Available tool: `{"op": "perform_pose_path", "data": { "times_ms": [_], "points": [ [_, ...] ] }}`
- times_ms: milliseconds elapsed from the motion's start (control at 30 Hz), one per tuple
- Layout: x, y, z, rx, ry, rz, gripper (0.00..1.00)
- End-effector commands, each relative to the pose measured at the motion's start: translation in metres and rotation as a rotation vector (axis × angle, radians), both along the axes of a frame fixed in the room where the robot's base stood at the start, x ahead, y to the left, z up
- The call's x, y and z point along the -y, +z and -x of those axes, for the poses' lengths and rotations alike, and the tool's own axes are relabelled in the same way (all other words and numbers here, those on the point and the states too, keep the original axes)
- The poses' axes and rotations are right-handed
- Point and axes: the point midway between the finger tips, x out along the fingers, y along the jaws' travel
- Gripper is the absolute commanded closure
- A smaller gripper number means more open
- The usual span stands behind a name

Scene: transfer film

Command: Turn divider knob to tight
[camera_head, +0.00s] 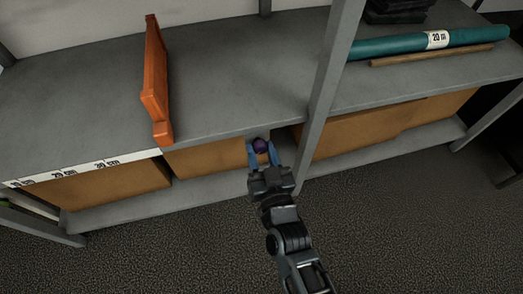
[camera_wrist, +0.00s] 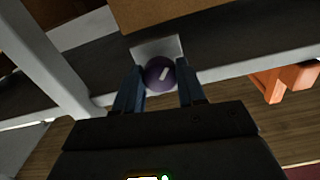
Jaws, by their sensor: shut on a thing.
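The divider knob is a small dark purple knob (camera_head: 260,145) at the front edge of the grey shelf, left of the upright post. In the wrist view the knob (camera_wrist: 159,74) shows a short white mark, slanted up to the right, and a pale plate (camera_wrist: 171,45) behind it. My gripper (camera_head: 262,152) has its two blue fingers on either side of the knob, shut on it. The orange divider (camera_head: 155,75) stands upright on the shelf, left of the knob; an orange part (camera_wrist: 285,80) also shows in the wrist view. I see no readable tight marking.
A grey upright post (camera_head: 331,80) stands close right of my gripper. Cardboard boxes (camera_head: 350,135) sit on the lower shelf. A ruler strip (camera_head: 85,170) runs along the left shelf edge. A teal roll (camera_head: 410,44) labelled 20 m lies at the right. The floor in front is clear.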

Motion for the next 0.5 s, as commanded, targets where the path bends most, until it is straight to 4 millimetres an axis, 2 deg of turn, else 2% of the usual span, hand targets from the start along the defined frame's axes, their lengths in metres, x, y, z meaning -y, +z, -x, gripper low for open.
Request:
{"op": "perform_pose_path", "data": {
  "times_ms": [500],
  "points": [
    [-0.0016, -0.0002, 0.0008, -0.134, 0.002, -0.458, 0.91]
  ]
}}
